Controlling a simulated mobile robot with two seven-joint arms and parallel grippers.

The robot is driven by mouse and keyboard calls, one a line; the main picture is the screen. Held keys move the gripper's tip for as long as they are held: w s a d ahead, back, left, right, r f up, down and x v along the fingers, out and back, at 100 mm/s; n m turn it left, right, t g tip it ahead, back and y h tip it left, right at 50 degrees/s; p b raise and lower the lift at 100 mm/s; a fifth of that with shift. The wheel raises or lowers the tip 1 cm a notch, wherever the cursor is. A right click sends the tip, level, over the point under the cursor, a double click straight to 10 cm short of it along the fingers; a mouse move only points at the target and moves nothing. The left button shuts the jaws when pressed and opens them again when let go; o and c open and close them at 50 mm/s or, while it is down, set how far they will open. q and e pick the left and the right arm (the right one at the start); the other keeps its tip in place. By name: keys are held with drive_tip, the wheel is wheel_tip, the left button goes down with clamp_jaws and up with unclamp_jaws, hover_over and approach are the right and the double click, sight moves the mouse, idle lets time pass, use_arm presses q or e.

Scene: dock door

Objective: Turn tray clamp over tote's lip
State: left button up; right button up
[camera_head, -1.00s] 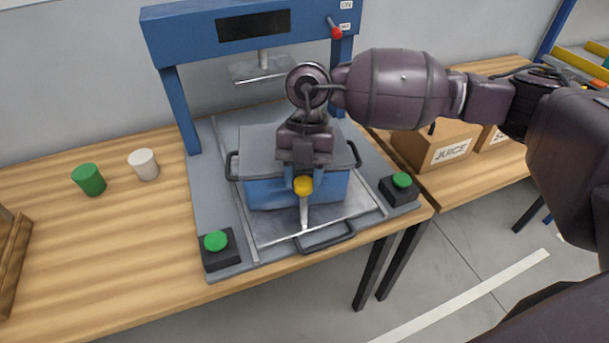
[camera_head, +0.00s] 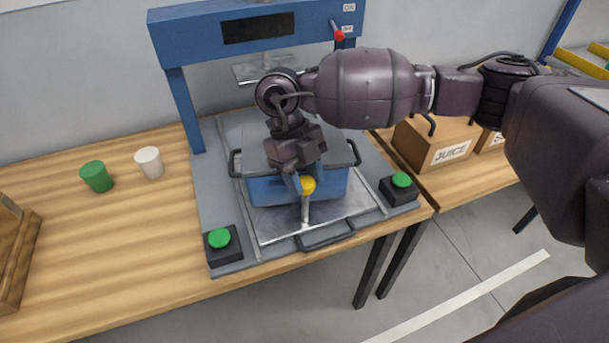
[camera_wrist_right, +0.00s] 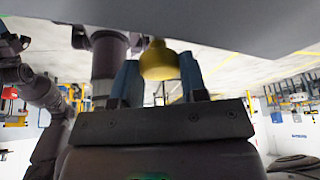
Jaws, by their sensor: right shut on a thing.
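The tray clamp has a yellow knob (camera_head: 308,184) and a pale metal part (camera_head: 305,211) that shows below it, in front of the tote. My right gripper (camera_head: 306,187) is shut on the knob, its blue fingers on either side. In the right wrist view the knob (camera_wrist_right: 158,62) sits between the two fingers. The blue tote (camera_head: 265,189) with a grey top and dark side handles stands on the metal tray (camera_head: 268,223) of the press. My wrist hides the middle of the tote's top, and whether the clamp overlaps its lip cannot be told. My left gripper is not in view.
A blue press frame (camera_head: 176,100) with a raised plate stands behind the tote. Green buttons on black boxes flank the tray at left (camera_head: 219,238) and right (camera_head: 401,180). A green cup (camera_head: 97,177) and white cup (camera_head: 149,163) stand left.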

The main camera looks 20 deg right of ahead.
drive_tip(key=shift+n, duration=0.6)
drive_tip(key=o, duration=0.6)
drive_tip(key=shift+r, duration=0.1)
drive_tip(key=v, duration=1)
drive_tip(key=shift+a+r, duration=0.3)
drive_tip(key=shift+r, duration=0.05)
